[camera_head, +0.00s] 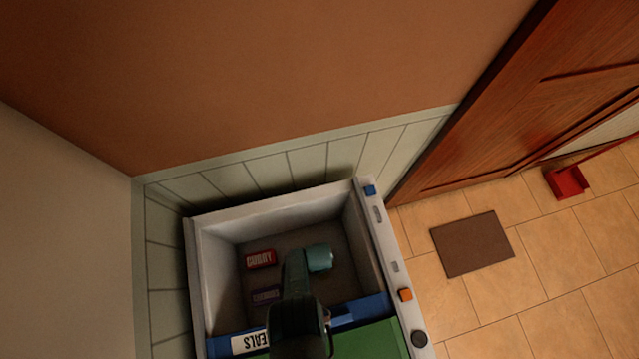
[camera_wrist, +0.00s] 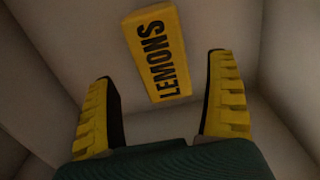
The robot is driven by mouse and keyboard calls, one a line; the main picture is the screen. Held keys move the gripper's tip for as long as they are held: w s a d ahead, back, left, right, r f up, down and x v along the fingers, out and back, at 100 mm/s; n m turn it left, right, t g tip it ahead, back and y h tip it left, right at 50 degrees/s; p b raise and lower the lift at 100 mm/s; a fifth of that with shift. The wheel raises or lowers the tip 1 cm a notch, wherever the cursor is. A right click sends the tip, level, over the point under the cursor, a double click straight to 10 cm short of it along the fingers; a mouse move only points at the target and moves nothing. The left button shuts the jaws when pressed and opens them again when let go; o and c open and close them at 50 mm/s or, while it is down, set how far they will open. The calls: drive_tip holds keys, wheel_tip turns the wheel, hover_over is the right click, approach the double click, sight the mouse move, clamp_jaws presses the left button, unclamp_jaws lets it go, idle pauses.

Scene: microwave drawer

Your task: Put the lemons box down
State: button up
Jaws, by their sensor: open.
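The lemons box (camera_wrist: 157,54) is yellow with black lettering and shows in the wrist view, ahead of my fingertips and slightly tilted in the picture. It lies against a plain greyish surface with pale walls around it. My gripper (camera_wrist: 160,74) is open, one yellow-padded finger on each side of the picture. Clear gaps show between the fingers and the box. In the head view my dark arm reaches down over the open drawer (camera_head: 205,275). The lemons box and my fingers cannot be made out there.
In the drawer lie a red curry box (camera_head: 260,259) and a small purple box (camera_head: 265,295), left of my arm. A blue bar with a white label (camera_head: 249,342) and a green surface (camera_head: 370,341) are at the front. A wall stands behind; tiled floor lies right.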

wheel_tip(320, 180, up, 6)
drive_tip(key=p, duration=0.4)
drive_tip(key=shift+f, duration=0.15)
drive_tip(key=shift+f, duration=0.1)
